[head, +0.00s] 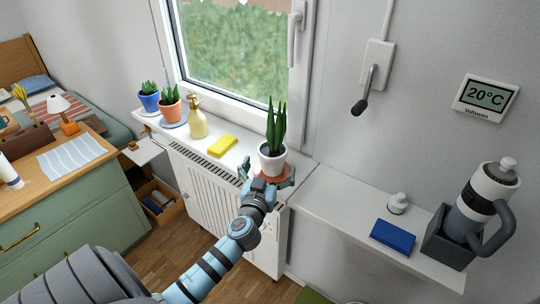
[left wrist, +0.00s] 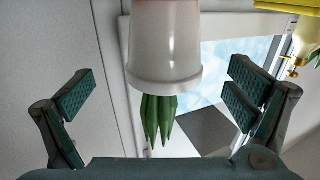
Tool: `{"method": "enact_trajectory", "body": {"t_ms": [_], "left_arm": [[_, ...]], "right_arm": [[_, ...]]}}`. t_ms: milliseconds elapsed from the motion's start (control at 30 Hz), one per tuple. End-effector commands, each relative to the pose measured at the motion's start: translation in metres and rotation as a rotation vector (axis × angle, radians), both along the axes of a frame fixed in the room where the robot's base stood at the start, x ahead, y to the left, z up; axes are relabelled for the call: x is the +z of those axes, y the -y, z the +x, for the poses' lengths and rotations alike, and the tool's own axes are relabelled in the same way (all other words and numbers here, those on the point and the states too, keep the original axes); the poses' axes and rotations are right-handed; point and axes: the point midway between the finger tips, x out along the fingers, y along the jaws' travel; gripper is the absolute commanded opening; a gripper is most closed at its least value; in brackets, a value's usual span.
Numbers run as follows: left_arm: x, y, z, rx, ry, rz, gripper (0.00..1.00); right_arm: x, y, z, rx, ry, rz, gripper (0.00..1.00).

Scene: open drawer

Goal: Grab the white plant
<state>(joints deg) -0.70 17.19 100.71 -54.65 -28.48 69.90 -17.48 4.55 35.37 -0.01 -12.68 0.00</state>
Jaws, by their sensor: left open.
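The white plant is a white pot (head: 272,160) with tall, spiky green leaves (head: 275,125). It stands upright on a terracotta saucer (head: 260,169) at the right end of the windowsill. My left gripper (head: 268,174) is open in front of the pot, one finger to each side of it. In the left wrist view the pot (left wrist: 164,45) appears upside down, leaves pointing down, between the spread fingers of the gripper (left wrist: 160,92). Gaps show on both sides, so neither finger touches it. My right gripper is not in view.
A yellow sponge (head: 222,146), a yellow soap bottle (head: 197,119) and two more potted plants stand left along the sill. A radiator (head: 205,190) is below.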

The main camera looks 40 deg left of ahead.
Motion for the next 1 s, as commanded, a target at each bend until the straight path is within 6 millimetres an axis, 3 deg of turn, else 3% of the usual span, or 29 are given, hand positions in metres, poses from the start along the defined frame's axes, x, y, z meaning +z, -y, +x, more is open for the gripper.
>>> {"method": "enact_trajectory", "body": {"t_ms": [233, 333, 567, 1000], "left_arm": [[0.011, -0.019, 0.035, 0.001, 0.0, 0.002, 0.99], [0.007, -0.024, 0.05, 0.0, -0.001, 0.002, 0.99], [0.006, -0.026, 0.054, -0.002, -0.002, 0.001, 0.99], [0.006, -0.026, 0.053, 0.0, -0.002, 0.001, 0.3]], "right_arm": [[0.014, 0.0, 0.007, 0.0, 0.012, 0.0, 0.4], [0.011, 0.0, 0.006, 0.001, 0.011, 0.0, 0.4], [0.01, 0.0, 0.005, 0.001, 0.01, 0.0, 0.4], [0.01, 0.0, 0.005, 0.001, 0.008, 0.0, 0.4]]}}
